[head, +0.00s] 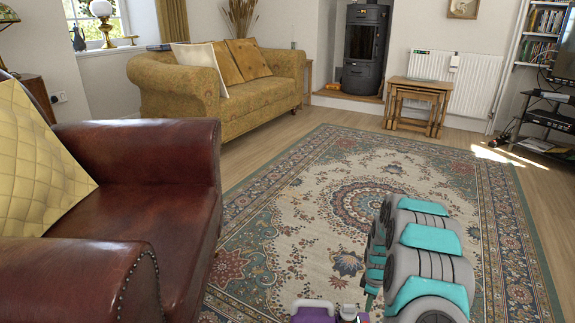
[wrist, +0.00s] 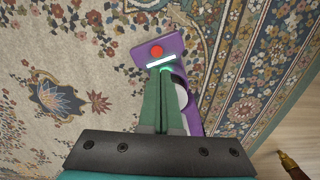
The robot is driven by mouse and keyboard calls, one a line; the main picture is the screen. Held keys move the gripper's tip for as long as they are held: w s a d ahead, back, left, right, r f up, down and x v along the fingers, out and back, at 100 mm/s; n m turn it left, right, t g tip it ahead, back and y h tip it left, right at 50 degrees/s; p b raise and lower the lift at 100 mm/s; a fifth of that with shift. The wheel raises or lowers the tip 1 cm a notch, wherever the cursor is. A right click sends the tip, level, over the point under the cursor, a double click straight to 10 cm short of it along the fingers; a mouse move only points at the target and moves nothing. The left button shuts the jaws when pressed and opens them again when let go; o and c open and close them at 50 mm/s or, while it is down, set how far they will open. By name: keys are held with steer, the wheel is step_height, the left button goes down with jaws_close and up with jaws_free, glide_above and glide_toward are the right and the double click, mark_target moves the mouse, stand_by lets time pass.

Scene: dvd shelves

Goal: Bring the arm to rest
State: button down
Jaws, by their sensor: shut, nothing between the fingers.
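My gripper (wrist: 163,76) shows in the wrist view with its two green fingers pressed together and nothing between them. It points down over a purple part of my own body with a red button, above the patterned rug (wrist: 60,125). I cannot tell whether the fingers touch that purple part. In the head view my grey and teal arm is folded at the lower right, in front of the rug (head: 300,235). The gripper itself cannot be made out there.
A brown leather armchair (head: 150,215) stands close at the left. A yellow sofa (head: 215,105) and nested wooden tables (head: 416,95) stand farther back. A black stove (head: 364,50) is at the back wall. The rug's middle is clear.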

steer(key=s+a+r+m+p, duration=0.2)
steer(key=s+a+r, duration=0.2)
steer(key=r, duration=0.5)
steer(key=s+a+r+m+p, duration=0.1)
steer(key=s+a+r, duration=0.25)
steer(key=r, duration=0.55)
steer(key=s+a+r+m+p, duration=0.25)
steer(key=s+r, duration=0.25)
steer(key=r, duration=0.5)
steer(key=s+a+r+m+p, duration=0.1)
steer(key=s+a+r, duration=0.1)
steer(key=s+r, duration=0.3)
steer(key=s+a+r+m+g+p, duration=0.1)
steer(key=s+r, duration=0.4)
steer(key=s, duration=0.9)
steer(key=s+a+r+m+p, duration=0.3)
steer(key=s+r, duration=0.3)
steer(key=s, duration=0.3)
steer(key=shift+s+a+g, duration=0.2)
steer(key=shift+a+g, duration=0.2)
